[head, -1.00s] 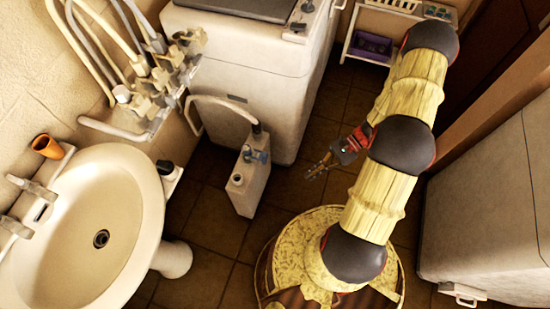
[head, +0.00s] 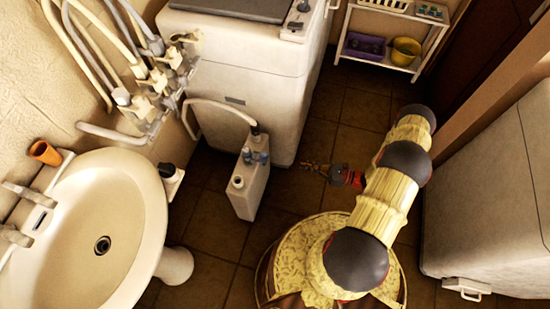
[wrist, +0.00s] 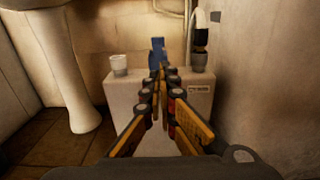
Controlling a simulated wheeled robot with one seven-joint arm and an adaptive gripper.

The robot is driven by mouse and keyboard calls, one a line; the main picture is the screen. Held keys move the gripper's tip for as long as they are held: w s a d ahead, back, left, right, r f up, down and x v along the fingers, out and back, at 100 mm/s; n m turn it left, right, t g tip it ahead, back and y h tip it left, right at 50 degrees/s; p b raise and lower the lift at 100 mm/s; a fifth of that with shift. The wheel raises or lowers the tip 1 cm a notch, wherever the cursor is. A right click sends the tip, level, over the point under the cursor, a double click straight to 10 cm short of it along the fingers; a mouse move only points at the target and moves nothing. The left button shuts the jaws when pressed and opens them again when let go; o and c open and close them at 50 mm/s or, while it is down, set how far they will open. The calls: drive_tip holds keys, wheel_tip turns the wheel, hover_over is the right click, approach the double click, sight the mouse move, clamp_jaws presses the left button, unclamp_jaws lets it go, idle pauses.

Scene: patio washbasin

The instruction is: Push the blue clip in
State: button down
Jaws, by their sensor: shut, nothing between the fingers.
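The blue clip (head: 262,157) is on top of a white box-shaped unit (head: 245,196) on the floor, next to the hose fitting. In the wrist view the blue clip (wrist: 157,52) stands up just beyond my fingertips, which hide its lower part. My gripper (head: 306,166) is to the right of the unit in the head view, a clear distance from it. In the wrist view my gripper (wrist: 158,78) is shut and empty, its fingers pointing at the clip. I cannot see any contact with the clip.
A hose (head: 215,108) runs into the unit beside the clip. A white washing machine (head: 235,75) stands behind. The washbasin (head: 135,215) and its pedestal (wrist: 72,75) are to the left. A white cabinet (head: 485,200) is at the right. Tiled floor between is clear.

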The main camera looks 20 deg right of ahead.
sight(267, 156)
drive_tip(key=shift+r, duration=0.2)
drive_tip(key=shift+a, duration=0.1)
drive_tip(key=b+x, duration=0.3)
drive_tip(key=x, duration=0.9)
drive_tip(key=shift+w+a, duration=0.25)
drive_tip(key=shift+a, duration=0.05)
drive_tip(key=shift+w+a+r+b, duration=0.1)
drive_tip(key=shift+w+a+b, duration=0.25)
drive_tip(key=shift+a, duration=0.1)
drive_tip(key=x, duration=0.4)
